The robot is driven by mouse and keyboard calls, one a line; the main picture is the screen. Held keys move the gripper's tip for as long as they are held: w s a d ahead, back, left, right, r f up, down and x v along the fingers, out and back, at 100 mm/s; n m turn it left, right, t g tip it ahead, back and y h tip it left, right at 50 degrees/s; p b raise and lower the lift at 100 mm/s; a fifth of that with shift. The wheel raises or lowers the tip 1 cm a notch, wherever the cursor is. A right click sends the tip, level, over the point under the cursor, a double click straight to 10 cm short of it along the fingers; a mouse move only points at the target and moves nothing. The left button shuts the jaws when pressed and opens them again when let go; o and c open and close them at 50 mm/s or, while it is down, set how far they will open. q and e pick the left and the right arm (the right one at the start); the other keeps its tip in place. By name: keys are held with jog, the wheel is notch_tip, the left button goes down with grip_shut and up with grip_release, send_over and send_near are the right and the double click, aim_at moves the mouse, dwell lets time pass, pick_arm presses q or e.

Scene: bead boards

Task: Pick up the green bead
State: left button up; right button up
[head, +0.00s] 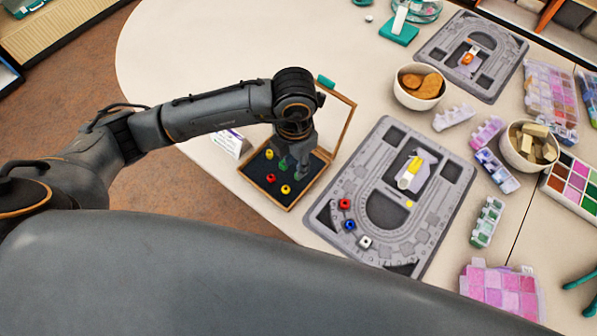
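The green bead (283,167) lies in a wood-framed tray with a dark lining (257,181). A yellow bead (269,154), a red bead (270,178) and another yellow bead (286,189) lie around it. My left gripper (293,167) points down over the tray, right beside the green bead in the picture. Its fingers are small and dark, so I cannot tell whether they are open or touch the bead. Part of the tray is hidden behind my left gripper. My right gripper is not in view.
A grey bead board (432,212) lies right of the tray, with red (344,204), blue (350,225) and white (365,242) beads on it. The tray's raised wooden frame (346,127) stands behind my gripper. Bowls and bead boxes fill the right side.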

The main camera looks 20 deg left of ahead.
pick_arm(q)
jog(key=shift+d+f, duration=0.1)
jog(key=shift+f, duration=0.5)
jog(key=f, duration=0.2)
jog(key=f+p, duration=0.1)
jog(key=shift+w+d+f, duration=0.15)
jog(key=shift+w+f, duration=0.2)
jog(key=shift+f, duration=0.25)
jog(key=shift+c, duration=0.7)
jog(key=c, duration=0.3)
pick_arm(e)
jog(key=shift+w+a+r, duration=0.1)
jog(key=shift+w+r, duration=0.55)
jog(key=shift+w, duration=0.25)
